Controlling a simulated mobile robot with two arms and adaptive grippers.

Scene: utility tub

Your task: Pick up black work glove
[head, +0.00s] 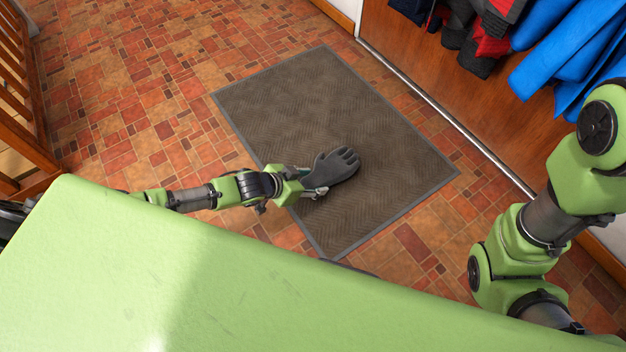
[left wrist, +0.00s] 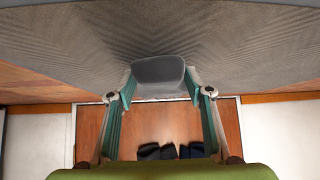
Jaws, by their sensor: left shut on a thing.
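The black work glove (head: 337,167) shows dark grey in the head view, over the near middle of the floor mat, with its fingers pointing up and right. My left gripper (head: 316,190) comes in from the left and is shut on the glove's cuff end. In the left wrist view the glove's cuff (left wrist: 158,70) sits between the two fingertips of the left gripper (left wrist: 160,88). I cannot tell whether the glove touches the mat. My right arm shows at the right edge of the head view, but its gripper is out of view.
The brown-grey floor mat (head: 290,95) lies on red and tan tiles (head: 130,70). Blue and dark garments (head: 575,50) hang at the top right by a wooden panel (head: 420,60) with a metal strip. Wooden rails (head: 20,90) stand at the left. Tiles at the upper left are clear.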

